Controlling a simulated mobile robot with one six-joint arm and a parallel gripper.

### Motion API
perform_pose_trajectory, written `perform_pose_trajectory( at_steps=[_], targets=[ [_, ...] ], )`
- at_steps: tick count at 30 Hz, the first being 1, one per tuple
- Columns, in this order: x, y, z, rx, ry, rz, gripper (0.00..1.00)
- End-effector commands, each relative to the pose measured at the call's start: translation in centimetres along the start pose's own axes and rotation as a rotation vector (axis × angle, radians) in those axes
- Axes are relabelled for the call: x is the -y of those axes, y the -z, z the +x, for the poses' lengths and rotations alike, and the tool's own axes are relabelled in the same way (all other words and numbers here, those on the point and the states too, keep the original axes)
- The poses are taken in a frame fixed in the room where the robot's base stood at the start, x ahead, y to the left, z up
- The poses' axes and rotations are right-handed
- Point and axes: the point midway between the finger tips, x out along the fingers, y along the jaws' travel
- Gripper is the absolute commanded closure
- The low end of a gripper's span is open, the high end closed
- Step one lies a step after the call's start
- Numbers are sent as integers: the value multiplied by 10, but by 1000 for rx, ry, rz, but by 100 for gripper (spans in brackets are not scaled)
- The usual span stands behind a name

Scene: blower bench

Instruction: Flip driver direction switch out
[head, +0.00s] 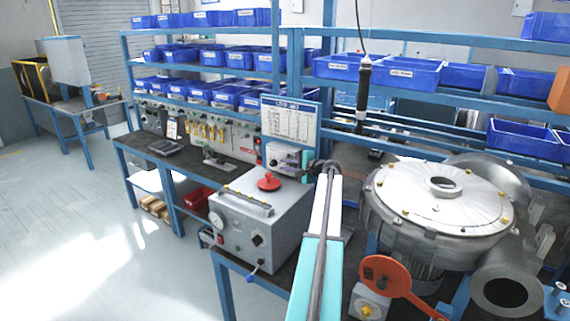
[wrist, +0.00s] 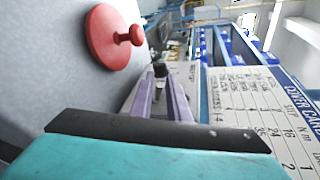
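The driver controller (head: 284,156) is a small light-grey box below the white card sign, partly hidden by my arm in the head view. Its pale front panel also shows in the wrist view (wrist: 186,76). A small dark knob-like part, perhaps the direction switch (wrist: 160,70), shows there between my fingertips. My gripper (head: 322,167) is at the controller's right side in the head view. Its two purple-grey fingers in the wrist view (wrist: 161,80) stand apart with the dark part in the gap. I cannot tell whether they touch it. The switch's position is unclear.
A grey box (head: 262,225) with a red knob (head: 269,182) stands close beside my arm. The card sign (head: 290,122) rises behind the controller. A driver (head: 363,92) hangs from a cable. The metal blower (head: 440,200) and a red-handled part (head: 388,276) are to the right.

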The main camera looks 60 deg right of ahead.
Motion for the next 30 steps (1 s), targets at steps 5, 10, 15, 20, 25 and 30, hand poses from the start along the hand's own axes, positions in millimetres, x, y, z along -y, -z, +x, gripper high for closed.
perform_pose_trajectory(
  at_steps=[5, 10, 15, 20, 25, 30],
  targets=[
    [0, 0, 3, 0, 0, 0, 85],
    [-1, 0, 3, 0, 0, 0, 85],
    [0, -1, 3, 1, 0, 0, 100],
    [0, -1, 4, 2, 0, -1, 100],
    [-2, -2, 4, -1, 3, -9, 100],
    [-4, -2, 5, -5, 9, -29, 100]
  ],
)
